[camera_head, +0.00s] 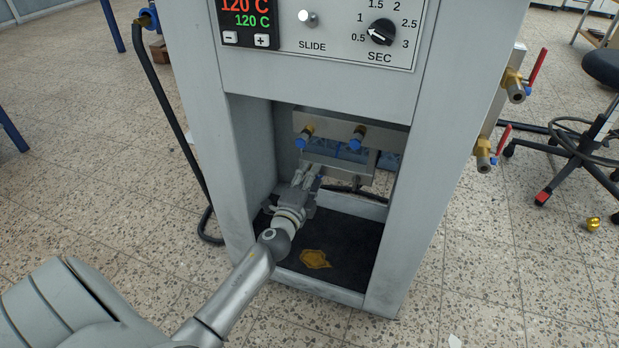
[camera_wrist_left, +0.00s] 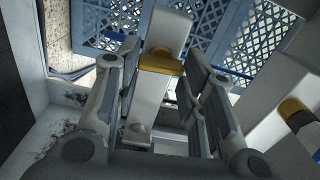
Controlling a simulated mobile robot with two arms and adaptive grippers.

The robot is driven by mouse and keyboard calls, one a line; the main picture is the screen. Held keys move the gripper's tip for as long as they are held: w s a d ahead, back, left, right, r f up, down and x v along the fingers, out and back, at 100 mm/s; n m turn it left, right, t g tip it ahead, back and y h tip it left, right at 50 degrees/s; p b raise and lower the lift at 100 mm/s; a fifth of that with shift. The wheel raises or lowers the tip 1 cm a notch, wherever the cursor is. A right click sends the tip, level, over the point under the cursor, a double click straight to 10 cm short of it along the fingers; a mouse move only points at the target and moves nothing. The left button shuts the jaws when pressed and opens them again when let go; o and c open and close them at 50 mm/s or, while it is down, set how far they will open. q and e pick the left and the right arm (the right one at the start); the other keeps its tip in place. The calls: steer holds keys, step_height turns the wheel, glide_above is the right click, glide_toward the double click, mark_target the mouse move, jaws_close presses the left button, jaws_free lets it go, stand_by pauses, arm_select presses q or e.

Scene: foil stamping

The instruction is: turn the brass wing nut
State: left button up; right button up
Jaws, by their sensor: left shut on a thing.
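My left gripper (camera_head: 307,177) reaches up inside the lower opening of the grey machine, just under a metal block (camera_head: 335,158). In the left wrist view its fingers (camera_wrist_left: 160,56) stand on both sides of a pale upright part with a brass-coloured band, which I take to be the brass wing nut (camera_wrist_left: 161,63). The gripper is shut on it, though the picture leaves the exact contact unclear. In the head view the gripper and the block hide the nut. My right gripper is not in view.
The grey cabinet (camera_head: 207,120) frames the opening closely on both sides. Brass and blue fittings (camera_head: 357,137) stick out above the gripper. Blue mesh (camera_wrist_left: 232,40) shows behind the fingers. A dark floor panel with a yellow-brown patch (camera_head: 315,259) lies below. Red-handled valves (camera_head: 485,150) are outside right.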

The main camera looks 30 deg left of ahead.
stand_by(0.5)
arm_select(q)
steer(key=o, duration=1)
steer(key=shift+d, duration=0.1)
steer(key=shift+s, duration=0.15)
steer(key=v, duration=1.1)
steer(key=shift+s, duration=0.35)
